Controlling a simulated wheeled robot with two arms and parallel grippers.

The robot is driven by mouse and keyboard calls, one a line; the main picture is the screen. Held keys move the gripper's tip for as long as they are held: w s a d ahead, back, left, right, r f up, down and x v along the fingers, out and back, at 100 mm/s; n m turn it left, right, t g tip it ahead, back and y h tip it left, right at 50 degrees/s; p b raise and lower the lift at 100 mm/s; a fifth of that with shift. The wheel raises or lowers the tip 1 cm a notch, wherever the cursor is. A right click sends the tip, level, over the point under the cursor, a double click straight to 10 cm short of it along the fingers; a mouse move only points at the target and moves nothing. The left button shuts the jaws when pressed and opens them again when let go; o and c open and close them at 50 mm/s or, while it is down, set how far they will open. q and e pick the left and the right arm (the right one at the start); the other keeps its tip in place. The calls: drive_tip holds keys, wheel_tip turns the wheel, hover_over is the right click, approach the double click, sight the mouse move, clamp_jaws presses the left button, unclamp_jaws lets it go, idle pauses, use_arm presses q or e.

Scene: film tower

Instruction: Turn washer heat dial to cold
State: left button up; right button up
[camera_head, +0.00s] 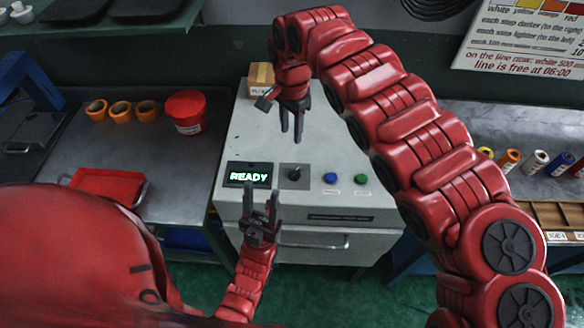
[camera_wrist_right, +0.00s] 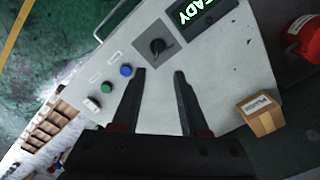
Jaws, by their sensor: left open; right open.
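The washer (camera_head: 262,145) is a pale grey box with a control panel on its sloped front. Its dark dial (camera_head: 294,173) sits on a grey plate between the green READY display (camera_head: 248,176) and a blue button (camera_head: 330,178). The dial also shows in the right wrist view (camera_wrist_right: 157,46), ahead of the fingertips. My right gripper (camera_head: 292,128) is open and empty, pointing down above the washer top, apart from the dial. It also shows in the wrist view (camera_wrist_right: 160,75). My left gripper (camera_head: 261,200) is open and empty, upright in front of the panel, below the display.
A green button (camera_head: 361,179) is right of the blue one. A small cardboard box (camera_head: 262,77) stands at the washer's back. On the left bench are orange rolls (camera_head: 120,111), a red tub (camera_head: 186,112) and a red tray (camera_head: 107,185). Small canisters (camera_head: 509,160) stand on the right bench.

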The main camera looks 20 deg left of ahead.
drive_tip(key=p, duration=0.1)
hover_over(292, 173)
wheel_tip(292, 173, down, 5)
wheel_tip(292, 173, down, 6)
drive_tip(key=b, duration=0.2)
drive_tip(key=shift+s+b, duration=0.15)
drive_tip(key=shift+b, duration=0.15)
wheel_tip(292, 173, down, 4)
drive_tip(key=shift+f+p, duration=0.25)
drive_tip(key=shift+p, duration=0.8)
drive_tip(key=shift+f, duration=0.55)
drive_tip(key=shift+w+f, duration=0.2)
drive_tip(key=shift+f, duration=0.15)
drive_tip(key=shift+c, duration=0.3)
clamp_jaws()
